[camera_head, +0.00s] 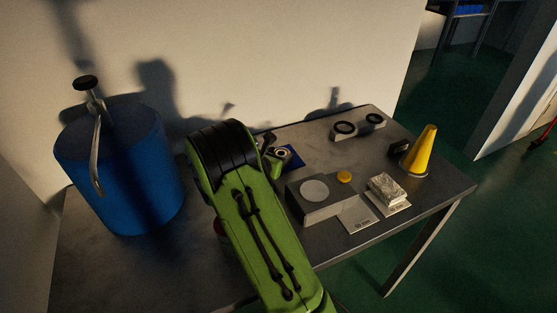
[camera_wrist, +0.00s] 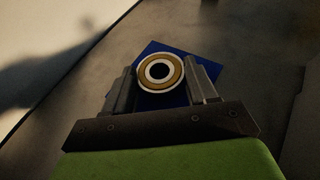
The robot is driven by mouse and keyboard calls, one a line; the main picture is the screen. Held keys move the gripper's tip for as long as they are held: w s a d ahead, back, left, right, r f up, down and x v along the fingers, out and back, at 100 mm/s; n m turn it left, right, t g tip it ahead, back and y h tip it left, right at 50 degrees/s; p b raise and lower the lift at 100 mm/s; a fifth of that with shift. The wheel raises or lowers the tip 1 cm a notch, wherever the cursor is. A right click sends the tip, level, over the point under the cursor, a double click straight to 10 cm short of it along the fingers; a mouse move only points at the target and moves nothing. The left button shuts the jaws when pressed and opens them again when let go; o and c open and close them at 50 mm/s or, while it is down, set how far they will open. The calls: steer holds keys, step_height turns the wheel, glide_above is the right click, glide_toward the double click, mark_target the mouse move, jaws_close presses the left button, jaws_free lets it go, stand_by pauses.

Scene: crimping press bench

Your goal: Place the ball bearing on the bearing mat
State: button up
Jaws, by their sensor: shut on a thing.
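The ball bearing (camera_wrist: 160,72) is a ring with a gold band, pale rims and a dark centre. In the wrist view it sits between the two fingers of my gripper (camera_wrist: 161,84), which is shut on it. The bearing mat (camera_wrist: 205,68) is a dark blue square under the bearing and fingertips; whether the bearing touches it or hangs just above, I cannot tell. In the head view the blue mat (camera_head: 297,159) and the bearing (camera_head: 282,153) show just past my green arm, which hides part of the mat.
A grey box with a round pale disc and yellow button (camera_head: 344,177) stands right of the mat. Behind are black rings on a grey holder (camera_head: 345,128). A yellow cone (camera_head: 421,150) and a wrapped block (camera_head: 386,187) stand farther right. A blue drum (camera_head: 120,170) is at left.

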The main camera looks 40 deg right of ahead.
steer(key=shift+r, duration=0.15)
steer(key=o, duration=1.3)
steer(key=shift+a+r, duration=0.1)
steer(key=p+v, duration=0.2)
steer(key=v, duration=0.9)
steer(key=shift+s+a+r+p, duration=0.15)
steer(key=shift+s+a+p, duration=0.05)
steer(key=shift+a+p, duration=0.15)
